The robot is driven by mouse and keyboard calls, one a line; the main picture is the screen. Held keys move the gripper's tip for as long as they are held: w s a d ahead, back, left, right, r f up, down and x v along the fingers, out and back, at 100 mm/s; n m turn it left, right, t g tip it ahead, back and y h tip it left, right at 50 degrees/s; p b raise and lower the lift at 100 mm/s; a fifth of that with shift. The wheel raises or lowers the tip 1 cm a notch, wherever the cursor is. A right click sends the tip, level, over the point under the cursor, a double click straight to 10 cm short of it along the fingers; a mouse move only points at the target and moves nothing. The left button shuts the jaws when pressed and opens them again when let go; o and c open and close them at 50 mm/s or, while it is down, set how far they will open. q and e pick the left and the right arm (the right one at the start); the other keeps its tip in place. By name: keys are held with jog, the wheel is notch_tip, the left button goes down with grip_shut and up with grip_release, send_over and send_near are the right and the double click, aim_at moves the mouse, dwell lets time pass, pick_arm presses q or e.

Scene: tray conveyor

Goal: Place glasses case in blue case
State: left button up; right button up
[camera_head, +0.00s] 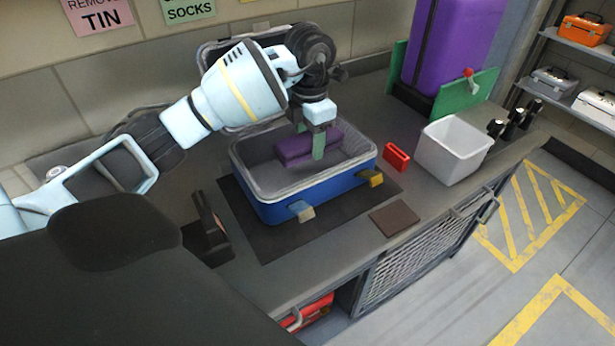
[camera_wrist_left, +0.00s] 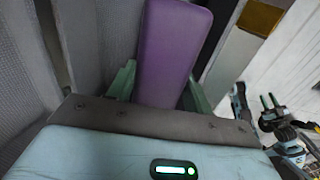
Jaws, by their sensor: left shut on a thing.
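A purple glasses case (camera_head: 295,149) is in my left gripper (camera_head: 310,147), which is shut on it. The case is over or inside the open blue case (camera_head: 315,198); whether it touches the grey-lined bottom cannot be told. In the left wrist view, the glasses case (camera_wrist_left: 172,50) stands between the green fingers (camera_wrist_left: 157,85). The blue case lies on a dark mat with its lid raised at the back, partly hidden by my left arm. Its two latches (camera_head: 301,211) face the front. My right gripper is not seen.
A white bin (camera_head: 453,150) and a red object (camera_head: 396,157) stand right of the blue case. A brown flat square (camera_head: 395,218) lies in front. A purple suitcase (camera_head: 455,45) between green panels stands at the back right. A dark tool (camera_head: 208,228) lies at the left.

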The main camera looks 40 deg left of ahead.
pick_arm(q)
jog(key=shift+f, duration=4.9)
jog(key=shift+f, duration=0.15)
jog(key=o, duration=1)
notch_tip(320, 180, up, 12)
jog(key=shift+r, duration=0.15)
